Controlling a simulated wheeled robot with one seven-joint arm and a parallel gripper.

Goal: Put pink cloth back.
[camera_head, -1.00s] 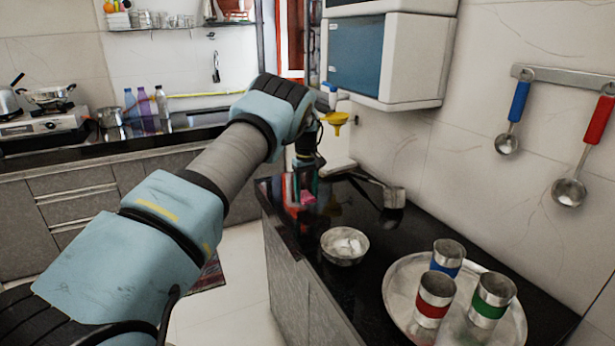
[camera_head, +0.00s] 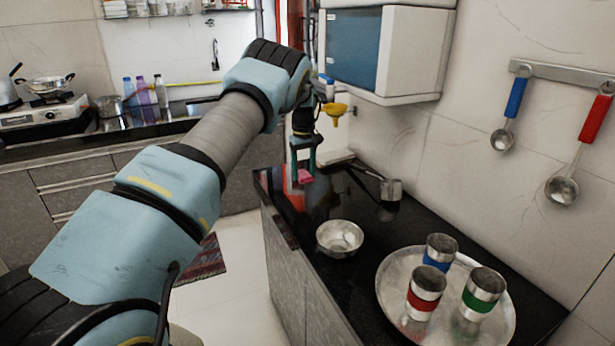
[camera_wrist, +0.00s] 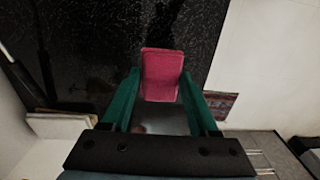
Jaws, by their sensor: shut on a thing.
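The pink cloth (camera_head: 305,177) is a small folded pad near the far-left end of the black counter (camera_head: 352,215). My gripper (camera_head: 303,168) points down with its green fingers on either side of the cloth and is shut on it. The cloth appears to hang just above the counter. In the wrist view the cloth (camera_wrist: 161,75) sits between the tips of my gripper (camera_wrist: 161,84), over the dark speckled counter top. No water pot can be made out.
A steel bowl (camera_head: 340,238) and a round tray (camera_head: 390,290) with three banded cups stand nearer on the counter. A long-handled steel dipper (camera_head: 390,188) lies right of my gripper. Floor is left.

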